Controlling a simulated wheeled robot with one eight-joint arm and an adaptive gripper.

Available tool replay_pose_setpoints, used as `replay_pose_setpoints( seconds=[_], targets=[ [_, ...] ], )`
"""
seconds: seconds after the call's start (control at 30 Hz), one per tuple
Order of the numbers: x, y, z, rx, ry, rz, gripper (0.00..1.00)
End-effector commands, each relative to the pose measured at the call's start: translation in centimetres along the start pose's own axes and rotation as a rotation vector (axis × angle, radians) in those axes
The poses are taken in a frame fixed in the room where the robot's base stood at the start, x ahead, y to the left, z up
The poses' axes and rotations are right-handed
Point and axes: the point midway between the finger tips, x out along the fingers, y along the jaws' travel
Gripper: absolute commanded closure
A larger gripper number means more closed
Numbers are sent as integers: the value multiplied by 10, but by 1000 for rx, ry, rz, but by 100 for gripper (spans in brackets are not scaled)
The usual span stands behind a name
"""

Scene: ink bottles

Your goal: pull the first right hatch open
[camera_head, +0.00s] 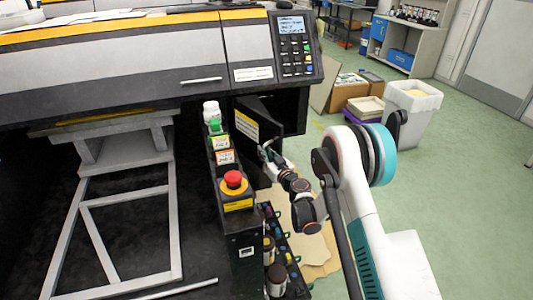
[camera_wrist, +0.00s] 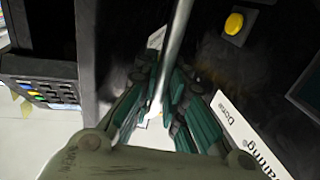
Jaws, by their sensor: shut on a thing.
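The black hatch (camera_head: 268,122) is on the right side of the large printer. It stands swung out at an angle, with a white and yellow label (camera_head: 246,127) on its face. My gripper (camera_head: 266,152) is at the hatch's lower part, and my arm reaches it from the right. In the wrist view my gripper (camera_wrist: 164,92) has its teal-and-black fingers closed around a thin metal handle bar (camera_wrist: 180,32). Part of the bar is hidden between the fingers. A white label (camera_wrist: 240,130) and a yellow button (camera_wrist: 234,23) show near the fingers.
Dark ink bottles (camera_head: 276,278) stand low beneath. The control panel (camera_head: 294,44) overhangs above. A white bin (camera_head: 413,100) and boxes stand behind; floor to the right is clear.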

Motion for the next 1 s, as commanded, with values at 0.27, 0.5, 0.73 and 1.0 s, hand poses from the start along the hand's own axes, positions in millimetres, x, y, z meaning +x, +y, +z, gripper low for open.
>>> replay_pose_setpoints(
  seconds=[0.27, 0.5, 0.73, 1.0],
  targets=[
    [-2, 1, 1, -3, -1, 2, 100],
    [-1, 0, 1, -1, 0, 1, 81],
    [-3, 0, 0, 0, 0, 0, 81],
    [-41, 1, 0, 0, 0, 2, 81]
  ],
)
